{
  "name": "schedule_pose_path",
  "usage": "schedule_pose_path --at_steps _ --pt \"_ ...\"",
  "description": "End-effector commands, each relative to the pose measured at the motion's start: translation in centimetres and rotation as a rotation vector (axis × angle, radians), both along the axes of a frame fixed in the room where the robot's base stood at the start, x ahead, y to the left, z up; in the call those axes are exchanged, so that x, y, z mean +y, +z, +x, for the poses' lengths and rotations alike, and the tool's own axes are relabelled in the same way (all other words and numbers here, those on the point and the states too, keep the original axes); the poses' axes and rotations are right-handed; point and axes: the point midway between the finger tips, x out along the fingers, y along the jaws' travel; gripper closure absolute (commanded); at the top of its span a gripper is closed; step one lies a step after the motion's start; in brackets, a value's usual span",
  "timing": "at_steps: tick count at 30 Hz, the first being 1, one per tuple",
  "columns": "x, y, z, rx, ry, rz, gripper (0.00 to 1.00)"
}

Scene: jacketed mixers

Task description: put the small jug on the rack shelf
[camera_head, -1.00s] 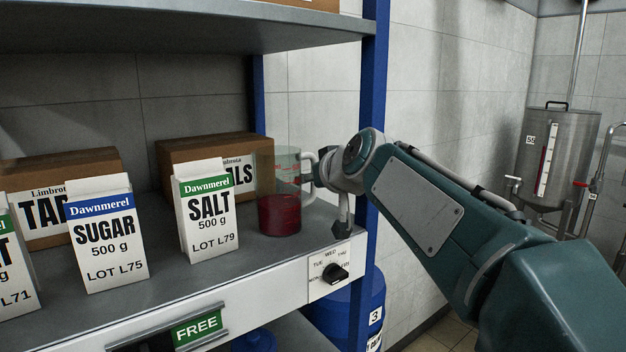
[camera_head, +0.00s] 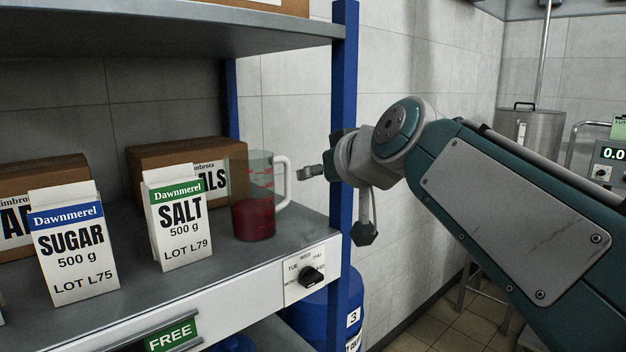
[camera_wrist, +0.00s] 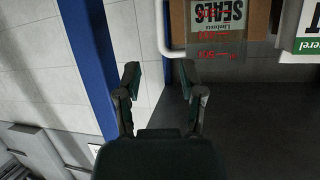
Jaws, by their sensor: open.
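The small jug (camera_head: 254,200) is clear, with red graduation marks, red liquid in its lower part and a white handle on its right. It stands upright on the grey rack shelf (camera_head: 203,260), near the right end. My gripper (camera_head: 305,172) is just right of the jug's handle, apart from it, beside the blue rack post. In the wrist view my gripper (camera_wrist: 158,80) has its two fingers spread with nothing between them.
A salt carton (camera_head: 179,218) stands left of the jug and a sugar carton (camera_head: 72,240) farther left. Cardboard boxes (camera_head: 150,158) sit behind. The blue post (camera_head: 344,90) is close to my wrist. An upper shelf (camera_head: 180,28) hangs above.

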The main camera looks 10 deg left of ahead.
Motion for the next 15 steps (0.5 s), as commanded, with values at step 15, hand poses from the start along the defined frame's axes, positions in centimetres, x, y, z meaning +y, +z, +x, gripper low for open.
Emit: schedule_pose_path --at_steps 15 --pt "-6.3 -6.1 -3.9 0.148 -0.128 -0.071 0.49"
